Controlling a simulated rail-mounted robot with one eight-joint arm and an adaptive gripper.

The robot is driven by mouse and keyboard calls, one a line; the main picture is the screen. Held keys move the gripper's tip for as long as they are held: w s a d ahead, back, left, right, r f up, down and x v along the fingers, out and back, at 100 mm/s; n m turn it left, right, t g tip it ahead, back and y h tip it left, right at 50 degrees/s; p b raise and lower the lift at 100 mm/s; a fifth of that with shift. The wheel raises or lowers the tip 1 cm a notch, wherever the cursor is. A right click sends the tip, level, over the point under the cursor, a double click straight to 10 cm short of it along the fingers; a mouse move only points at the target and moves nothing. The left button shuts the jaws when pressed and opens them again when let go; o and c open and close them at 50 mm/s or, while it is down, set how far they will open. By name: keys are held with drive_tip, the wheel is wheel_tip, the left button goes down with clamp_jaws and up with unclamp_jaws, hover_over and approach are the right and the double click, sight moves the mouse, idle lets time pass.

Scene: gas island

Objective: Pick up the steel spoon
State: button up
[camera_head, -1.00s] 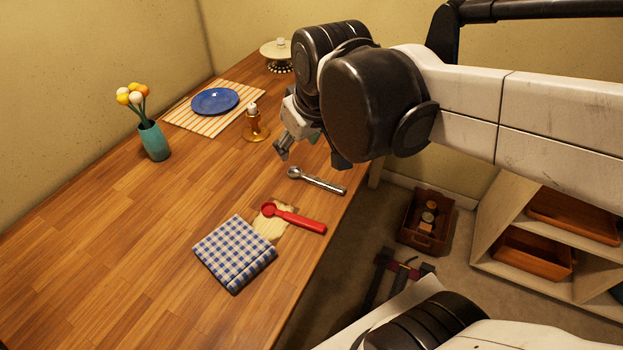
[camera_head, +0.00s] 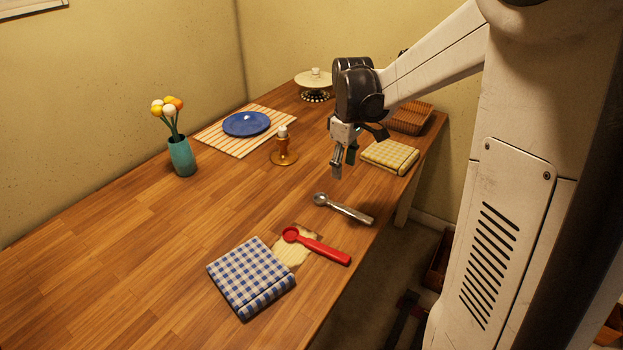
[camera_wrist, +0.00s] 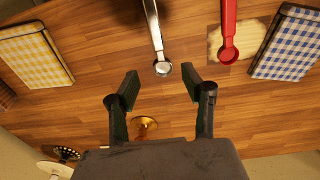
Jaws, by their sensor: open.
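The steel spoon (camera_head: 343,208) lies on the wooden table near its right edge, with its round bowl to the left and its handle to the right. In the wrist view the steel spoon (camera_wrist: 155,36) is at top centre, its bowl just beyond the space between my fingertips. My gripper (camera_head: 343,168) is above the table, a little behind the spoon's bowl, with its fingers pointing down. In the wrist view my gripper (camera_wrist: 160,80) is open and empty, with both fingers apart. It does not touch the spoon.
A yellow checked cloth (camera_head: 390,156) is right of my gripper.

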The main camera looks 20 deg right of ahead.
drive_tip(key=d+f, duration=0.1)
drive_tip(key=f, duration=0.1)
drive_tip(key=b, duration=0.2)
hover_over(341, 206)
wheel_tip(341, 206, down, 8)
drive_tip(key=shift+d+f, duration=0.1)
drive_tip(key=shift+f, duration=0.1)
drive_tip(key=shift+a+f, duration=0.2)
drive_tip(key=shift+f, duration=2.45)
clamp_jaws()
drive_tip(key=shift+r, duration=0.1)
